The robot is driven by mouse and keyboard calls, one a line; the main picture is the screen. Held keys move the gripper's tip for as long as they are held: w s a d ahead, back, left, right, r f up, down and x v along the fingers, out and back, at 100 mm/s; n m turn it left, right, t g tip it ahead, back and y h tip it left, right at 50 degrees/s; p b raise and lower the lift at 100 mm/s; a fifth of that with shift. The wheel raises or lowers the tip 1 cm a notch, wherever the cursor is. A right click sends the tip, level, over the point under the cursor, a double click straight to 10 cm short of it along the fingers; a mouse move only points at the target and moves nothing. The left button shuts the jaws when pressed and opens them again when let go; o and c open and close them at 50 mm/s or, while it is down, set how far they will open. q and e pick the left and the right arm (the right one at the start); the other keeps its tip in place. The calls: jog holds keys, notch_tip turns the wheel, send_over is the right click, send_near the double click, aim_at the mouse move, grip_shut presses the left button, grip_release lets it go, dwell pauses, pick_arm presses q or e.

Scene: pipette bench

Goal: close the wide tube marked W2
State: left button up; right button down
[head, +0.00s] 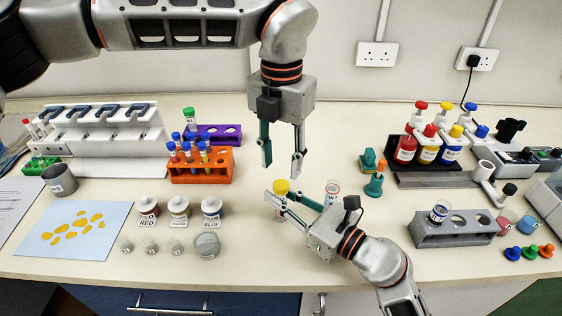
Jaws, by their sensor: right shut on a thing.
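A clear tube with a yellow top (281,187) stands upright in front of me, left of centre; its label is not readable. My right gripper (279,200) reaches in from the right and is shut on this tube below its top. My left gripper (282,168) points down just above the yellow top, its fingers apart and empty. A second clear tube (332,188) with a "W" on its label stands behind my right gripper; its number is unreadable and its lower part is hidden. A wide tube (440,211) with a label sits in the grey rack (455,235) at the right.
Loose blue, green and orange stoppers (530,251) lie at the front right. Labelled jars (148,207) and an orange tube rack (201,178) stand at left. A teal stand (374,187) is near the W tube. Bottles (405,148) stand behind right.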

aim_at(281, 184)
pick_arm(q)
jog(key=shift+r+n, duration=0.8)
jog(key=shift+r, duration=0.6)
jog(key=shift+f, duration=0.1)
jog(key=shift+f, duration=3.95)
grip_shut()
jog(key=shift+o, duration=0.7)
grip_release()
